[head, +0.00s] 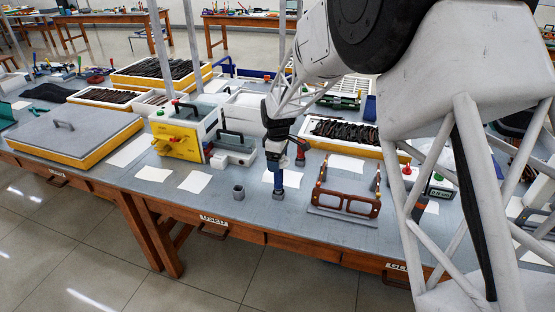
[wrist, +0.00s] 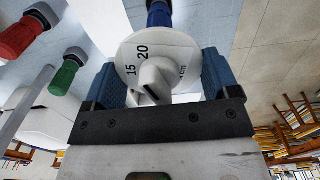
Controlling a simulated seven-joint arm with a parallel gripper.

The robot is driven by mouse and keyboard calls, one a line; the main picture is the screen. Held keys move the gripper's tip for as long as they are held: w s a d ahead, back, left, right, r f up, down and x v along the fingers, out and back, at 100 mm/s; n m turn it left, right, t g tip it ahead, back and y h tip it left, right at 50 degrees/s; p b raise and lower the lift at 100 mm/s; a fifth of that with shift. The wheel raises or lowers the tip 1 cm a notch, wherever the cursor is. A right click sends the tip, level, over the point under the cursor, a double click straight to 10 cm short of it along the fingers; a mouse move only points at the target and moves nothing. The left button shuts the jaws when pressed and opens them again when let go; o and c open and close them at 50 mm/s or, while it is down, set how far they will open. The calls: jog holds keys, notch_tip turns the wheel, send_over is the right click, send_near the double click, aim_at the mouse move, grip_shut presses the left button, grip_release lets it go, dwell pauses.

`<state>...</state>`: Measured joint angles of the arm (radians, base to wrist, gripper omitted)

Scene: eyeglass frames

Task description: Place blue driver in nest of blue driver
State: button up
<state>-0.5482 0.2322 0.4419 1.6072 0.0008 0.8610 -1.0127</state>
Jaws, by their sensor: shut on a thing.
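The blue driver (head: 278,180) is upright below my gripper (head: 277,138), over the bench near its front edge. My gripper is shut on it. In the wrist view, a white dial-like collar with numbers (wrist: 160,62) sits between the blue fingers of my gripper (wrist: 162,85), and a blue part of the driver (wrist: 158,14) shows beyond it. A small grey block-like holder (head: 238,192), which looks like a nest, stands on the bench left of the driver, apart from it. Whether the driver's lower end touches the bench cannot be told.
A brown eyeglass frame (head: 347,201) sits in a fixture to the right. A dark and red tool (head: 301,150) stands close behind my gripper. A yellow-faced machine (head: 180,135) stands at left. White paper sheets (head: 195,181) lie flat around the open front area.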

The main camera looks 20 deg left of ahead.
jog(key=shift+f, duration=0.55)
dwell(0.4)
jog(key=o, duration=1.2)
jog(key=shift+o, duration=0.2)
jog(key=shift+r, duration=0.1)
jog(key=shift+r, duration=3.8)
